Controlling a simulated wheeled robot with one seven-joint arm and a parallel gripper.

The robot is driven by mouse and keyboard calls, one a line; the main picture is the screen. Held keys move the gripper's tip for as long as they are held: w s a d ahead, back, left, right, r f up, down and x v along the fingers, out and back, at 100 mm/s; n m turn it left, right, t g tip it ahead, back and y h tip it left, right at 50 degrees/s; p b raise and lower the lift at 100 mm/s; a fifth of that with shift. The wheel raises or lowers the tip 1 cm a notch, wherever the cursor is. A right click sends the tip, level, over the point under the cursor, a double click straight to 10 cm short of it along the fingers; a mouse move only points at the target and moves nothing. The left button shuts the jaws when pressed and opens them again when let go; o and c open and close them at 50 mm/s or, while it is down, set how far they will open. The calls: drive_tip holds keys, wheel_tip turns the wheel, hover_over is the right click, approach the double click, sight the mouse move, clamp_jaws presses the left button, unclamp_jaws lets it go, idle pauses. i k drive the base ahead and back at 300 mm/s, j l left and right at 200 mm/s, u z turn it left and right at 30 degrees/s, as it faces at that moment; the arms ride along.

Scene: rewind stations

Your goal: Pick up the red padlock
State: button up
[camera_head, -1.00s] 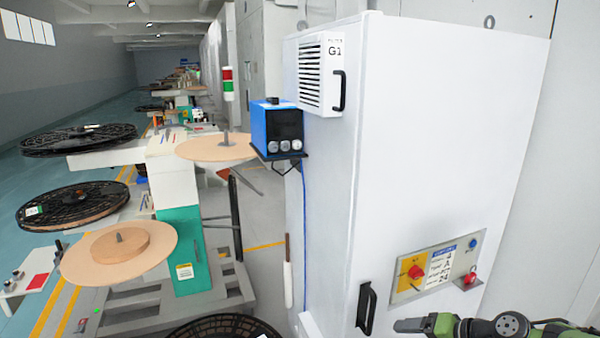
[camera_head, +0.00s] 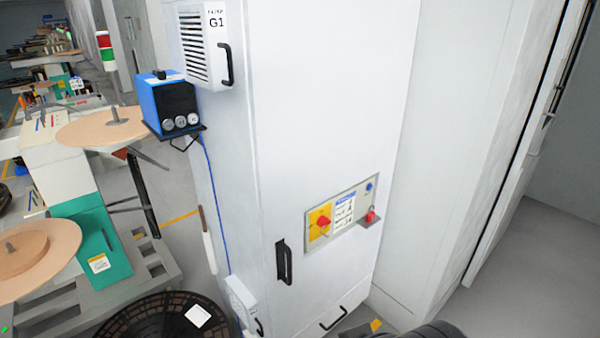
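The red padlock (camera_head: 371,216) is small and sits on a little shelf at the lower right of the control panel (camera_head: 334,212). The panel is on the front of the white cabinet (camera_head: 300,130). It carries a red rotary switch on a yellow plate, a label and a blue button. My gripper is not in view. A dark rounded shape at the bottom edge, right of centre, is too cut off to identify.
A black door handle (camera_head: 284,262) stands out left of the panel. A blue box (camera_head: 168,105) is on a bracket at the cabinet's left side. A black reel (camera_head: 165,318) lies at the lower left. Open grey floor (camera_head: 535,255) shows at the right.

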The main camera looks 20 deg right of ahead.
sight(370, 215)
drive_tip(key=i+l, duration=0.45)
drive_tip(key=i, duration=0.15)
drive_tip(key=i+l, duration=0.5)
drive_tip(key=i+u, duration=0.05)
drive_tip(key=i, duration=0.05)
